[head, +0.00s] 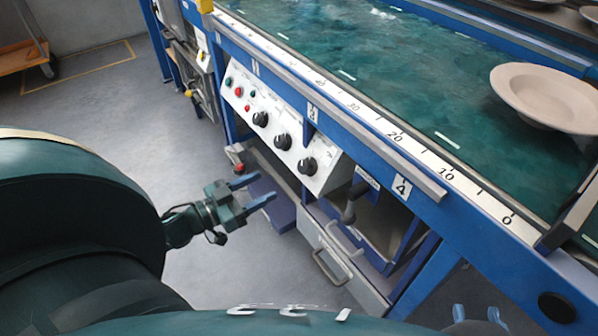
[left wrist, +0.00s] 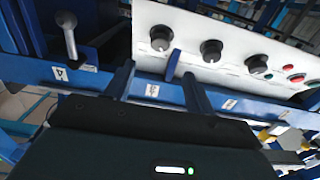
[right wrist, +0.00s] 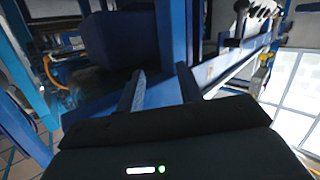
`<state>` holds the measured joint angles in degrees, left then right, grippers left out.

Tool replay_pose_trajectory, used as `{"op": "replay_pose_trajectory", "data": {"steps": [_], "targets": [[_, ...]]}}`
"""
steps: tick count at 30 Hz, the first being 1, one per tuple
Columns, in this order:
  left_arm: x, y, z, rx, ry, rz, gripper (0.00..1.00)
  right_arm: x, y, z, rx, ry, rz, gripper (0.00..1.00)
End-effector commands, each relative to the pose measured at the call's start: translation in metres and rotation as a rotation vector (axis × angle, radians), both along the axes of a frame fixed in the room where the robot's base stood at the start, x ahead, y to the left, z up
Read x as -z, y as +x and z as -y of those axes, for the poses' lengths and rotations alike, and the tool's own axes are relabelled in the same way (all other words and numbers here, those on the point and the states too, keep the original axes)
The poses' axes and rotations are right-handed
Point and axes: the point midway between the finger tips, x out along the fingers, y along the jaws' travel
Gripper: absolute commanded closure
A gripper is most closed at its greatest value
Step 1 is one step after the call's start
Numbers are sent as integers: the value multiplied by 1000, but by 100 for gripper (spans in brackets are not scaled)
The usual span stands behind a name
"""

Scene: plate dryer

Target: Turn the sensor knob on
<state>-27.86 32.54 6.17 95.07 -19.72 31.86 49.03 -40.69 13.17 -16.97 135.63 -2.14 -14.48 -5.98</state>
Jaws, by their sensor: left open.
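A white control panel (head: 318,179) on the blue machine carries three black knobs: upper (head: 260,119), middle (head: 283,141) and lower (head: 307,165). Their labels are unreadable, so I cannot tell which is the sensor knob. The left wrist view shows the same knobs upside down, from the lower one (left wrist: 161,37) through the middle one (left wrist: 211,50) to the upper one (left wrist: 257,64). My left gripper (head: 257,190) is open and empty, in front of and apart from the panel. My right gripper (head: 477,314) is open and empty at the bottom right, far from the knobs.
Red and green buttons (head: 238,91) sit at the panel's upper end. A dark lever (head: 352,203) stands right of the panel, above a grey drawer with a handle (head: 328,268). A blue rail with a number scale (head: 390,137) overhangs the panel. A plate (head: 545,95) lies on the green belt.

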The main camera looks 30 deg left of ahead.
Motion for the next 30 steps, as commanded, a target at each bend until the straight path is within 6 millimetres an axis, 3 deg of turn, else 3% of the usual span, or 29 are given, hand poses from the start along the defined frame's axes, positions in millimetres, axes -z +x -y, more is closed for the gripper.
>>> {"op": "replay_pose_trajectory", "data": {"steps": [9, 15, 28, 30], "targets": [[1, 64, 26, 0, 0, 5, 45, 2, 3, -4, -16, 7, 105, 64], [1, 88, 37, -1, -1, 2, 45, 0, 3, -6, -25, 10, 149, 64], [0, 97, 41, -1, -1, 0, 45, -2, 3, -7, -29, 12, 169, 64], [0, 96, 41, -1, -1, 0, 51, -2, 3, -7, -29, 12, 169, 64]]}}
